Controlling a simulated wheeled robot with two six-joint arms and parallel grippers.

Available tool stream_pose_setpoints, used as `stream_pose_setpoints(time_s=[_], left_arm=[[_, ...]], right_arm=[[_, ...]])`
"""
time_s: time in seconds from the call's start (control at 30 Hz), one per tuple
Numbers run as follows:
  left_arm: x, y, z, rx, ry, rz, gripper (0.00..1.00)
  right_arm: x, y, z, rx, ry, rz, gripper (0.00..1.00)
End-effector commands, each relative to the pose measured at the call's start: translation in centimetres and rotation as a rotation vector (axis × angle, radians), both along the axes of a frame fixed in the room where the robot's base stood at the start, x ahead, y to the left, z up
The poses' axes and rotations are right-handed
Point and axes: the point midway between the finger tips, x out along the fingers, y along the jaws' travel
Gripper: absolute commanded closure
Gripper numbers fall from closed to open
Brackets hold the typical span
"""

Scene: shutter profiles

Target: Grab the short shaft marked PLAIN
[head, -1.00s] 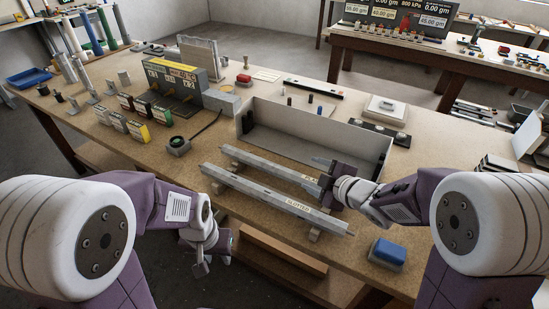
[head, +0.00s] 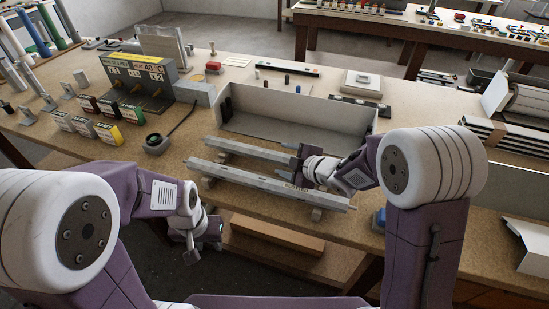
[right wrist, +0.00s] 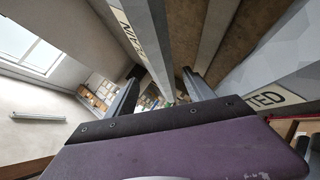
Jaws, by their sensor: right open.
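The PLAIN shaft (head: 243,149) is the rear of two pale grey bars lying parallel on supports on the bench. Its label shows in the right wrist view (right wrist: 133,33). The SLOTTED shaft (head: 250,177) lies in front of it; the end of its label shows in the right wrist view. My right gripper (head: 301,156) is open near the right part of the PLAIN shaft. In the right wrist view the shaft runs between its fingers (right wrist: 160,88); contact cannot be told. My left gripper (head: 200,238) hangs by the bench's front edge, away from both shafts; its jaw opening is unclear.
A grey open bin (head: 345,113) stands right behind the shafts. A blue-topped block (head: 379,219) sits at the right, partly behind my right arm. A control box (head: 140,82) and small coloured boxes stand at the left. A wooden beam (head: 275,237) lies below the front edge.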

Motion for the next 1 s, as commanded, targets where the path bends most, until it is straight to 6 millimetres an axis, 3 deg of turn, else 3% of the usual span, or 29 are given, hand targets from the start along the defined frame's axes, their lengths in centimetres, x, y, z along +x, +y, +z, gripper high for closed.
stream_pose_setpoints(time_s=[0.2,0.47,0.7,1.0], left_arm=[[0.0,0.0,-0.4,0.0,0.0,0.0,0.64],[0.0,0.0,-0.4,0.0,0.0,0.0,0.64],[0.0,0.0,-0.4,0.0,0.0,0.0,0.64],[0.0,0.0,-0.3,0.0,0.0,0.0,0.64]], right_arm=[[2.3,2.1,-2.2,0.0,0.002,0.0,0.38],[2.7,2.4,-2.4,0.0,0.001,0.0,0.38],[2.7,2.4,-2.4,0.0,0.001,0.0,1.0],[2.7,2.4,-2.2,0.001,-0.001,0.0,1.0]])
